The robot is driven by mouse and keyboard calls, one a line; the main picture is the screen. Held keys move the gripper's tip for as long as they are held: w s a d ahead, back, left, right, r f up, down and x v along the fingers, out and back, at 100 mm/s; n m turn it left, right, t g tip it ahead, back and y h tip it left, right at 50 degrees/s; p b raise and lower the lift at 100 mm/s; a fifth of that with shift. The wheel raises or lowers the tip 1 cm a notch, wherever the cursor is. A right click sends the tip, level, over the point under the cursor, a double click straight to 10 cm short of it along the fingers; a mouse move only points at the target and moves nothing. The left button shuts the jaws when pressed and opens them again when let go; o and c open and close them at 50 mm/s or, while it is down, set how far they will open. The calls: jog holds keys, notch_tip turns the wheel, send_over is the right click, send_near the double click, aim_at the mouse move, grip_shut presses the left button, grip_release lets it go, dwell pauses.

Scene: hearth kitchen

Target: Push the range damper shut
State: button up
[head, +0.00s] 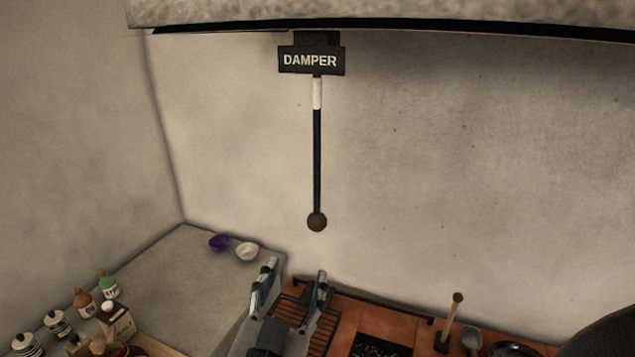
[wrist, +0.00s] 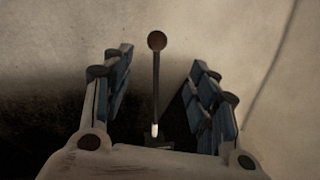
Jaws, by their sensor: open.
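The range damper is a dark rod (head: 317,155) with a white band near its top and a brown ball knob (head: 317,222) at its lower end. It hangs straight down under a black plate (head: 311,60) lettered DAMPER. My gripper (head: 293,279) is open and empty, below the knob in the head view. In the wrist view the rod (wrist: 156,95) and its knob (wrist: 157,41) appear between the two blue-padded fingers of my gripper (wrist: 160,70). I see no finger touching the rod or knob. How far the knob is from the fingers is hard to tell.
A stone ledge (head: 380,14) runs above the damper. A grey counter (head: 185,270) at the left holds a purple bowl (head: 219,242), a white bowl (head: 247,251) and several bottles and jars. An orange-brown range top (head: 395,322) with a grate and utensils lies below. The wall around the rod is clear.

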aim_at(315, 228)
jog(key=w+d, duration=0.1)
jog(key=w, duration=0.4)
jog(key=w+d, duration=0.1)
jog(key=w, duration=0.5)
jog(key=w+d, duration=0.1)
jog(key=w, duration=0.5)
jog(key=shift+r+b, duration=0.1)
jog(key=shift+b, duration=0.2)
grip_shut()
